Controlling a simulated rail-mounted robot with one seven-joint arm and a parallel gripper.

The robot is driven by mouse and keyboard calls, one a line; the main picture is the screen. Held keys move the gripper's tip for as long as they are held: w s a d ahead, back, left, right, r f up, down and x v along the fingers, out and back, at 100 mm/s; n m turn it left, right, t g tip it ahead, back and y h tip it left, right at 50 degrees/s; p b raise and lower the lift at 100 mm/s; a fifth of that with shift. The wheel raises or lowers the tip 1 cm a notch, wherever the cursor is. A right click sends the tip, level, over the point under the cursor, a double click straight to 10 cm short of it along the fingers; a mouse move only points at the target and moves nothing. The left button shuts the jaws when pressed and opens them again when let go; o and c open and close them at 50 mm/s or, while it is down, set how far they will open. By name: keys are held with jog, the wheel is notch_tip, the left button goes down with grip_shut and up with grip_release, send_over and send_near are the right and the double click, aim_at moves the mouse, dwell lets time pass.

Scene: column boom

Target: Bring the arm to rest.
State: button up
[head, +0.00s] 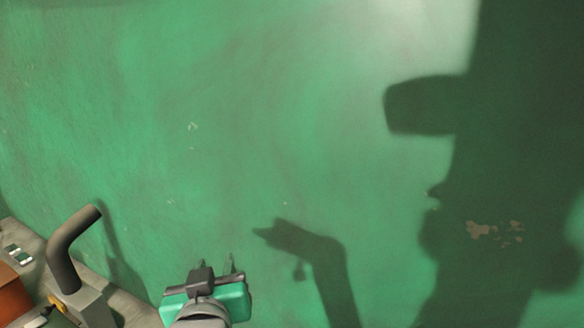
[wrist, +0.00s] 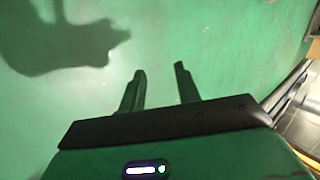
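My gripper (head: 231,262) shows at the bottom of the head view, in front of a green surface (head: 220,120). In the wrist view my gripper (wrist: 160,88) has its two fingers standing apart with a gap between them. Nothing is held between them. The green surface fills the background there too, and I cannot tell how far the fingertips are from it. Most of my arm is hidden below the head view's lower edge.
A dark bent pipe (head: 68,245) on a grey block stands at the lower left, near an orange-brown thing (head: 14,290). Shadows fall across the green surface. Pale rods or pipes (wrist: 289,90) show at the wrist view's right edge.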

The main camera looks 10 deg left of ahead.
jog(key=s+d+r+m+t+h, duration=0.45)
jog(key=s+d+r+t, duration=0.45)
jog(key=s+d+r, duration=0.85)
notch_tip(320, 180, up, 17)
jog(key=p, duration=1.4)
jog(key=shift+w+d+t, duration=0.3)
jog(key=shift+w, duration=0.05)
jog(key=shift+m+y, duration=0.25)
jog(key=shift+r, duration=0.1)
